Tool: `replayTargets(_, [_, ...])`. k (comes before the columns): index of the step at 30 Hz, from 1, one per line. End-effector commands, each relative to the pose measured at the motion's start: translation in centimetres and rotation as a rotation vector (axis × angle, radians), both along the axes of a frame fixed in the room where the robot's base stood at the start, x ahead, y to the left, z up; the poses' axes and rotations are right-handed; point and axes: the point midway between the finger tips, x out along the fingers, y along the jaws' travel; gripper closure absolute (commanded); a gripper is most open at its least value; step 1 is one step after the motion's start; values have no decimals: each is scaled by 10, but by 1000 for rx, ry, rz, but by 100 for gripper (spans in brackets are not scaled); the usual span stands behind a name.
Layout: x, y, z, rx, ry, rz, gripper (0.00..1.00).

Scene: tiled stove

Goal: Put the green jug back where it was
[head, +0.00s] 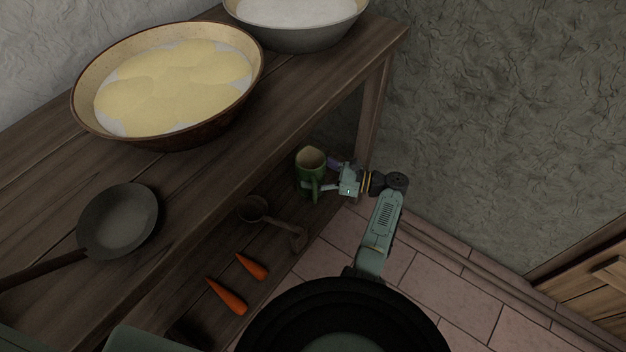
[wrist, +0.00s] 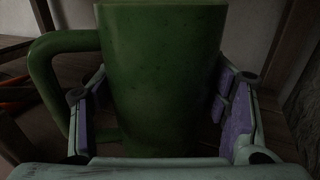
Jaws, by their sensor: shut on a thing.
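The green jug (head: 309,176) is upright at the far right end of the low wooden shelf, under the table top. My gripper (head: 331,175) reaches in from the right and is shut on the jug's body. In the wrist view the jug (wrist: 160,75) fills the middle, with its handle to the left and a purple-padded finger on each side. The jug's base is hidden there by the gripper, so I cannot tell whether it touches the shelf.
On the low shelf (head: 275,205) lie a ladle (head: 254,209) and two carrots (head: 228,297). The table top above holds a pan (head: 118,222), a bowl of yellow food (head: 175,85) and a second bowl (head: 297,38). A table leg (head: 371,105) stands just behind the jug. Tiled floor (head: 440,285) is open at right.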

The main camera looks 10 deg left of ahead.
Motion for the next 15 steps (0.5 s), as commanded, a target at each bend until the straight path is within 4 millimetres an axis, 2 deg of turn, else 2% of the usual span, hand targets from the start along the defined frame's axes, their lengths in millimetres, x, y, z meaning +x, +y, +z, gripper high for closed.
replayTargets(1, [0, 0, -13, 1, -2, 0, 81])
replayTargets(4, [0, 0, -23, 1, -2, 0, 81])
replayTargets(15, [0, 0, -23, 2, -2, 0, 81])
